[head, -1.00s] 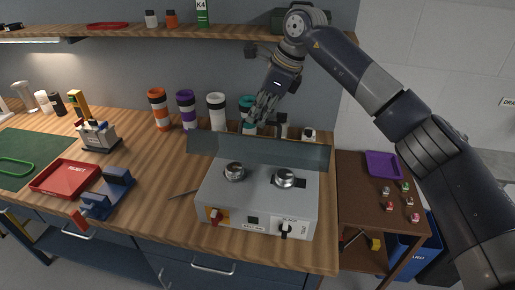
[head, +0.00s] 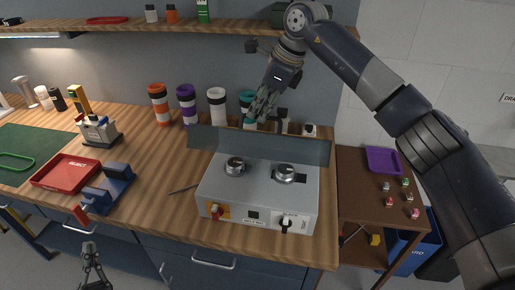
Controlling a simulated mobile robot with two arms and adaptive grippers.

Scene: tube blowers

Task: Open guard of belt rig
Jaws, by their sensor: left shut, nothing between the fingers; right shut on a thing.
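The belt rig (head: 255,192) is a grey box at the front of the wooden bench, with two silver pulleys on top, a red knob and a black switch on its front. Its guard (head: 300,151) is a see-through grey panel standing up along the rig's back edge, clear of the pulleys. My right gripper (head: 260,112) is shut at the guard's top edge, pointing down; the exact grip on the guard is hard to make out. My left gripper (head: 93,258) is shut and empty, low in front of the bench's drawers at the lower left.
Several tumblers (head: 217,107) stand behind the rig. A red reject tray (head: 66,173), a blue block stand (head: 108,188) and a green mat (head: 30,143) lie to the left. A brown side table (head: 365,200) with a purple tray (head: 382,161) is at the right. A shelf (head: 150,34) hangs above.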

